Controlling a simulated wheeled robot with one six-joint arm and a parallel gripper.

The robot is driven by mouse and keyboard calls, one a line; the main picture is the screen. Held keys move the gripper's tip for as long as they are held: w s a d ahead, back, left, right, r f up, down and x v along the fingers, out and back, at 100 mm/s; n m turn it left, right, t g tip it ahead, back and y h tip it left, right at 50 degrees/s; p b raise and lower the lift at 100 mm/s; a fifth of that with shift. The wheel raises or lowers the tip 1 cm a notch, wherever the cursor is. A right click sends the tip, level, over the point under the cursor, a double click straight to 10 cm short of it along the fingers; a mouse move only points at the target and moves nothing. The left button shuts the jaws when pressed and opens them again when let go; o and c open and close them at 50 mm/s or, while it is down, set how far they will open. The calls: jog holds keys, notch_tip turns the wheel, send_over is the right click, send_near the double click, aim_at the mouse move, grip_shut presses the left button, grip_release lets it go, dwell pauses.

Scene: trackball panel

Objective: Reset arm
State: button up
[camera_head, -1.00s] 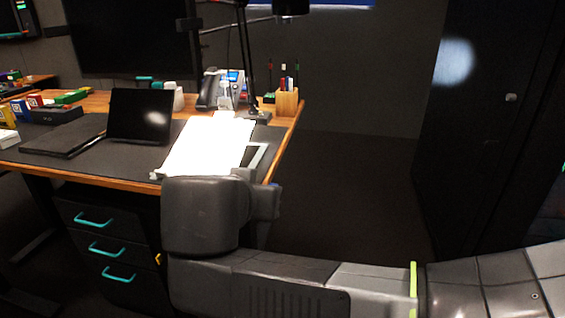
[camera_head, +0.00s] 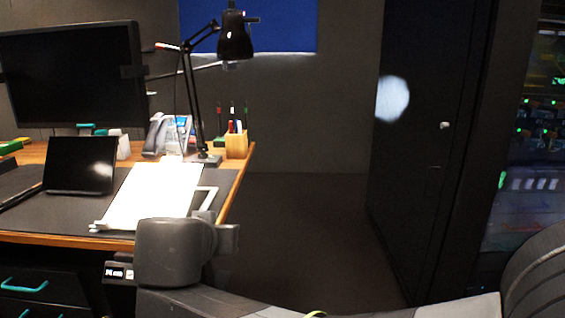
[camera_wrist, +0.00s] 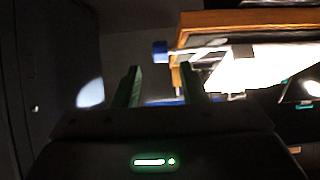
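My gripper (camera_wrist: 159,68) shows in the wrist view with its two dark fingers apart and nothing between them. In the head view my arm crosses the bottom of the picture, its grey rounded joint (camera_head: 174,252) in front of the desk's near right corner; the gripper fingers cannot be made out there. No trackball panel can be made out in either view.
The desk (camera_head: 62,237) holds a bright white sheet (camera_head: 150,195), a dark tablet (camera_head: 80,165), a phone (camera_head: 155,135), a lamp (camera_head: 235,40) and a wooden pen holder (camera_head: 236,145). A dark cabinet (camera_head: 425,120) stands at right. The floor (camera_head: 310,230) between is clear.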

jog(key=shift+b+x, duration=0.5)
jog(key=shift+x, duration=1.15)
jog(key=shift+s+r, duration=0.1)
jog(key=shift+p+v, duration=2.15)
jog(key=shift+v, duration=3.15)
jog(key=shift+b+x, duration=2.85)
jog(key=shift+x, duration=4.2)
jog(key=shift+s+r+p, duration=0.1)
jog(key=shift+r+p, duration=0.15)
jog(key=shift+p, duration=0.15)
jog(key=g+p, duration=0.2)
jog(key=p, duration=0.1)
jog(key=shift+r, duration=0.3)
jog(key=g+p, duration=0.1)
jog(key=p, duration=0.1)
jog(key=shift+p, duration=0.3)
jog(key=shift+g+p, duration=0.5)
jog(key=shift+p, duration=0.2)
